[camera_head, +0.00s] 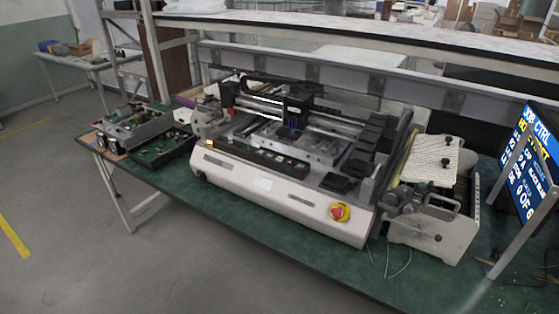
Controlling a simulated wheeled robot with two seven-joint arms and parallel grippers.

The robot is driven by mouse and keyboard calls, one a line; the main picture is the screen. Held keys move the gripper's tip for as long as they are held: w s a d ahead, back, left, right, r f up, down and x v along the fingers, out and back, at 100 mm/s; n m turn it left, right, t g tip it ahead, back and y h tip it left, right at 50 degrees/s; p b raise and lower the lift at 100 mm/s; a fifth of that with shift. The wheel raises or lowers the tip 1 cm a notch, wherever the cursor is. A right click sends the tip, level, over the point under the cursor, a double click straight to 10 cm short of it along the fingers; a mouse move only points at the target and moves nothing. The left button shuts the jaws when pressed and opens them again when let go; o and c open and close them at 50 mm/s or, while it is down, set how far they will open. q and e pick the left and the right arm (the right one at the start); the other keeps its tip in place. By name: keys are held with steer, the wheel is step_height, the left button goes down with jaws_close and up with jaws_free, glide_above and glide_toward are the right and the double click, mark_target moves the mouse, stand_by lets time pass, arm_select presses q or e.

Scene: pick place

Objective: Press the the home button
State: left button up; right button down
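A white bench-top machine (265,190) stands on the green table, its front facing me. A dark control strip (258,158) with a row of small buttons runs along its upper front. The marks on these buttons are too small to read, so I cannot tell which is the home button. A large red knob on a yellow base (340,212) sits on the front face at the right. Neither of my grippers is in view.
The green table (245,228) has a bare strip along its front edge. A tray of parts (165,148) lies left of the machine. A second unit (428,228) and a tilted blue screen (530,160) stand at right. Thin wires (388,262) lie near the front.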

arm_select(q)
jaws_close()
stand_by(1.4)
